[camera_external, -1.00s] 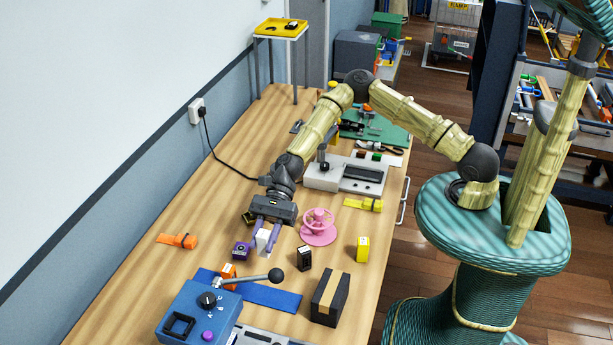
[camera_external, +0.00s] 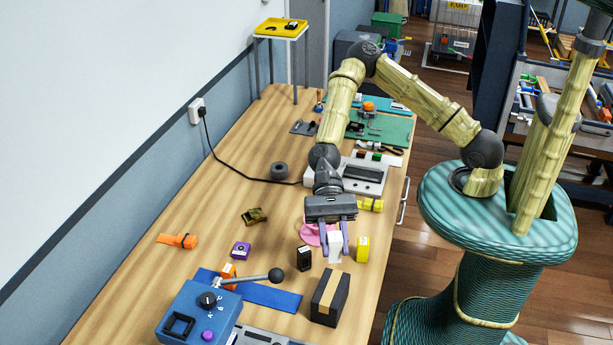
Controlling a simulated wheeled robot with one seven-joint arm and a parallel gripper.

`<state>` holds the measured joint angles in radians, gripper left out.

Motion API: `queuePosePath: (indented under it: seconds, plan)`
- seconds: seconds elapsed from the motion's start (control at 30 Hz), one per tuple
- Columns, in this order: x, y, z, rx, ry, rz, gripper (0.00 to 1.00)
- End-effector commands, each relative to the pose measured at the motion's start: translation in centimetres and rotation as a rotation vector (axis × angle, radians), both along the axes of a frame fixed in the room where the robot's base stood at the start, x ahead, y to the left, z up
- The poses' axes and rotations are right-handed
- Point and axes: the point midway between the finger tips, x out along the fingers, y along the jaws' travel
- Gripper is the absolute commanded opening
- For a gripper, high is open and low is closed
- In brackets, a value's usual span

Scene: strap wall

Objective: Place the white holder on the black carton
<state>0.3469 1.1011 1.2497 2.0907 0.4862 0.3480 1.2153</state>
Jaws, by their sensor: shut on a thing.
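My gripper (camera_external: 335,245) is shut on the white holder (camera_external: 335,248), which hangs between its two purple fingers. The holder appears held above the table, in front of the pink handwheel. The black carton (camera_external: 330,299), with a tan tape strip across its top, stands near the table's front right edge. The holder is farther back than the carton and apart from it. The carton's top looks bare.
A small black box (camera_external: 304,258) and a yellow box (camera_external: 362,249) stand on either side of the gripper. The pink handwheel (camera_external: 312,234) is partly hidden behind it. A blue machine (camera_external: 200,314) with a lever (camera_external: 250,279) stands left of the carton on the wooden table (camera_external: 180,275).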

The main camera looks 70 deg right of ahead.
Motion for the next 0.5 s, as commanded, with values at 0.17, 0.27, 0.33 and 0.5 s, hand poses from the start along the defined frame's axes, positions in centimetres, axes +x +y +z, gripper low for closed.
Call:
queuePosePath:
  seconds: [0.17, 0.27, 0.33, 0.5]
  plan:
    - [-0.1, 0.0, 0.0, 0.000, -0.001, 0.001, 0.02]
    - [0.0, 0.0, -0.1, 0.000, 0.000, 0.001, 0.02]
    - [0.0, 0.0, -0.3, -0.001, 0.001, 0.001, 0.02]
    - [-0.1, 0.0, -2.4, 0.001, 0.006, 0.001, 0.02]
